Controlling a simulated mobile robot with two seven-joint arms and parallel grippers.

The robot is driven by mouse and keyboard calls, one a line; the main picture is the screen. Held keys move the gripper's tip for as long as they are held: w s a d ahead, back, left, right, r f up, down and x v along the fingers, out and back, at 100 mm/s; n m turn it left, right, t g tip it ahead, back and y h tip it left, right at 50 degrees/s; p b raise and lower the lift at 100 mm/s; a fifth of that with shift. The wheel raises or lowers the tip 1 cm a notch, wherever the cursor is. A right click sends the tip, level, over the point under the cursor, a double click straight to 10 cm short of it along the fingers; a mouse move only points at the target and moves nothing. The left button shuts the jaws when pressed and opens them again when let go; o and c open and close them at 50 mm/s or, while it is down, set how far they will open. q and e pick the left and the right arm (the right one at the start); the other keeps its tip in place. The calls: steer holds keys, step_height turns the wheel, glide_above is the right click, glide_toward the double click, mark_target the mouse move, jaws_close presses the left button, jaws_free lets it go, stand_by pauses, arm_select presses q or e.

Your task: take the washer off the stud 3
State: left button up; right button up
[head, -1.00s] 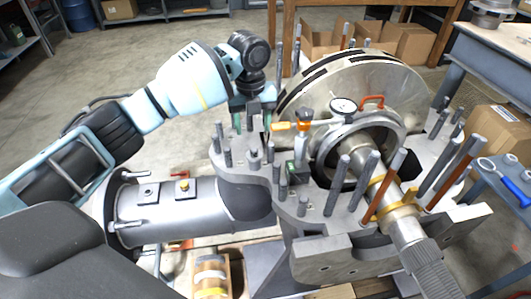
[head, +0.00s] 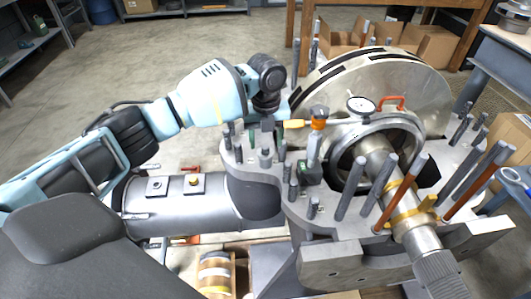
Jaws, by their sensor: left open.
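Several grey upright studs stand along the near-left flange of the split casing (head: 268,172) in the head view. One short stud (head: 265,158) there has a wider collar at its foot; I cannot tell whether this is the washer. No number shows, so I cannot pick out stud 3. My left gripper (head: 266,132) is open, pointing down over the left end of the flange, just behind this stud. Its fingers are small and partly lost among the studs, and I see nothing held between them. My right gripper is not in view.
An orange-handled tool (head: 317,125), a dial gauge (head: 361,104) and a small green-black box (head: 309,172) are right of my left gripper. Tall studs and a thick shaft (head: 411,228) crowd the right. Open floor (head: 135,60) lies behind my left arm.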

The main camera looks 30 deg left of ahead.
mark_target(265, 148)
arm_select(q)
steer(key=shift+a+f, duration=0.1)
steer(key=shift+f, duration=1.5)
steer(key=c, duration=0.8)
step_height(265, 148, up, 3)
steer(key=shift+r, duration=0.2)
steer(key=shift+s+a+r, duration=0.1)
steer(key=shift+s+r, duration=0.05)
steer(key=shift+s, duration=0.15)
steer(key=s+a+r+p, duration=0.1)
steer(key=s+a, duration=0.2)
steer(key=s, duration=1.2)
steer(key=shift+a+r, duration=0.2)
